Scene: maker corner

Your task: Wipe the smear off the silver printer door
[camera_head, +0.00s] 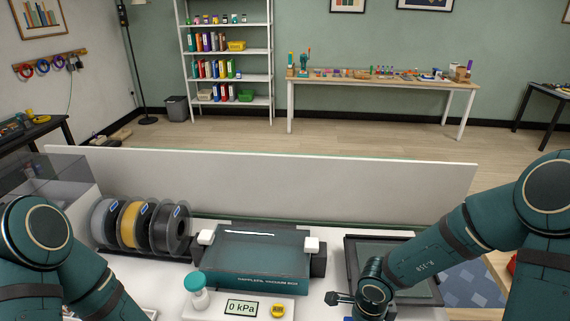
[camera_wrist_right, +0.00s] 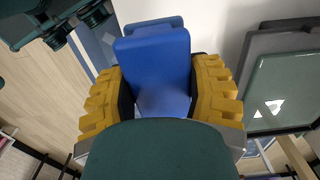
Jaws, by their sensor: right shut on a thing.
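My right gripper (camera_wrist_right: 160,88) has its yellow ridged fingers on both sides of a blue block-like thing (camera_wrist_right: 153,62) and is shut on it. I cannot make out a silver printer door or a smear in either view.
The white bench (camera_head: 170,270) holds filament spools (camera_head: 130,224), a teal vacuum box (camera_head: 255,262), a teal-capped bottle (camera_head: 196,290) and a gauge reading 0 kPa (camera_head: 241,307). A dark-framed panel (camera_head: 415,262) lies beside my right wrist. A low white partition (camera_head: 270,180) runs behind.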

